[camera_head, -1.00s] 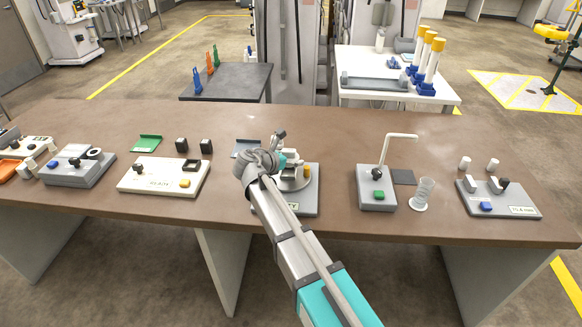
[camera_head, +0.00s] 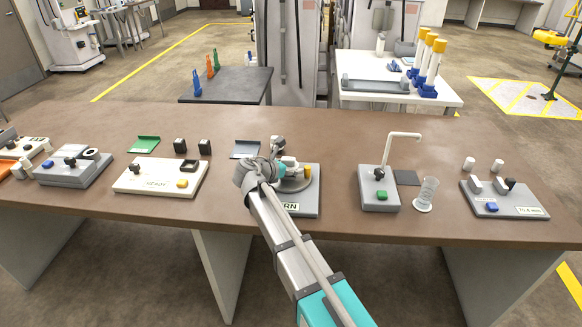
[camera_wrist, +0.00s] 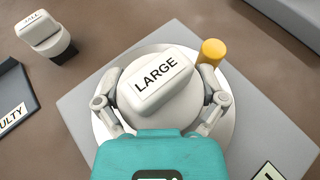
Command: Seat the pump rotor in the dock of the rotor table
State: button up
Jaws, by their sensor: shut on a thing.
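The pump rotor is a pale block labelled LARGE (camera_wrist: 163,78). In the wrist view my gripper (camera_wrist: 160,97) is shut on it, with one finger on each side. The rotor is over the round pale disc of the rotor table (camera_wrist: 268,120); I cannot tell whether it touches the disc or is seated. A yellow peg (camera_wrist: 211,52) stands at the disc's edge. In the head view my gripper (camera_head: 285,170) is at the rotor table (camera_head: 308,205), and my arm hides the rotor and much of the disc. The dock itself is hidden under the rotor.
A second pale piece (camera_wrist: 49,38) stands beyond the rotor table, near a dark tray labelled FAULTY (camera_wrist: 12,98). In the head view a white station (camera_head: 160,178) stands left and a grey stand with a bent rod (camera_head: 378,190) right.

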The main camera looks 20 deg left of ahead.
jog(key=o, duration=0.9)
jog(key=shift+r, duration=0.1)
jog(key=shift+s+a+r+p, duration=0.2)
jog(key=shift+s+r+p, duration=0.1)
jog(key=shift+s+p, duration=0.2)
jog(key=p+v, duration=0.4)
jog(key=v, duration=0.6)
jog(key=shift+s+a+r, duration=0.15)
jog(key=shift+s+a, duration=0.05)
jog(key=shift+s, duration=0.15)
jog(key=shift+d, duration=0.1)
